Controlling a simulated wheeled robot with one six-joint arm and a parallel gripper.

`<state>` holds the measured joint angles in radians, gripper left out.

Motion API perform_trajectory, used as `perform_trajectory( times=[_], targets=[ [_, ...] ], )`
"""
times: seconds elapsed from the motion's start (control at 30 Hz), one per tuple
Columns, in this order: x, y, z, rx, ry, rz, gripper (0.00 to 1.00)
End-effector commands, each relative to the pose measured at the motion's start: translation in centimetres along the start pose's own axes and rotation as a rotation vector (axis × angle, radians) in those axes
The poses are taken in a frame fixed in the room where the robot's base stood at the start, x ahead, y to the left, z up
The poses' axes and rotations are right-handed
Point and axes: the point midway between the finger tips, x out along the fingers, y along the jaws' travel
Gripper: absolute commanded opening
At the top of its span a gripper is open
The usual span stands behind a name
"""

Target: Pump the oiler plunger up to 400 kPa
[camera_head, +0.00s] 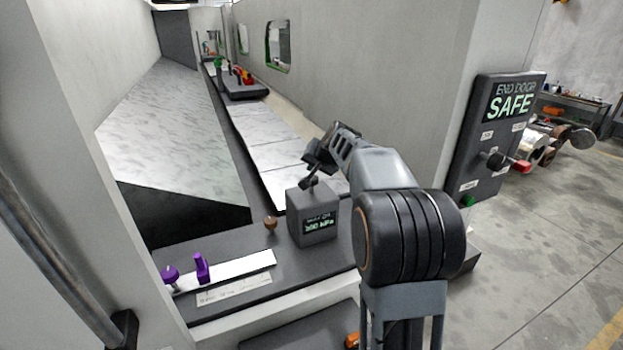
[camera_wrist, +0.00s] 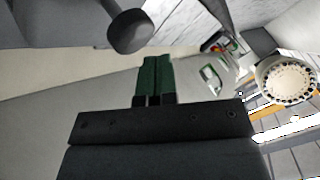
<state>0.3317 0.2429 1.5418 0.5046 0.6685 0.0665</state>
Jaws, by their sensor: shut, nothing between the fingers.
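The oiler is a dark grey box (camera_head: 312,214) on the dark ledge, with a lit green display (camera_head: 319,222). The display shows a blurred three-digit kPa number that I cannot read surely. Its dark plunger (camera_head: 308,182) stands up from the box top. In the wrist view a dark round knob on a stem (camera_wrist: 130,31), seemingly the plunger, is at the upper left. My gripper (camera_wrist: 153,77) has green fingers shut together with nothing between them, beside the knob and apart from it in the picture. In the head view the gripper body (camera_head: 330,147) is just above the plunger; its fingertips are hard to make out.
Left of the oiler are a brown knob (camera_head: 270,223) and a pale strip with purple knobs (camera_head: 202,268). An END DOOR panel reading SAFE (camera_head: 505,130) with a red-tipped lever is at right. Coloured handles (camera_head: 240,77) stand farther back.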

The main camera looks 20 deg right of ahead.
Motion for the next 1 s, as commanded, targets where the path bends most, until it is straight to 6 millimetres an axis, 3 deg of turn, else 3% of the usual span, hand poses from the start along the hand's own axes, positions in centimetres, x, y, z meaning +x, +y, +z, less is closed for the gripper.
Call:
perform_trajectory(
  times=[1.0],
  targets=[
    [0.72,0.56,0.5,0.0,0.0,0.0,0.0]
  ],
)
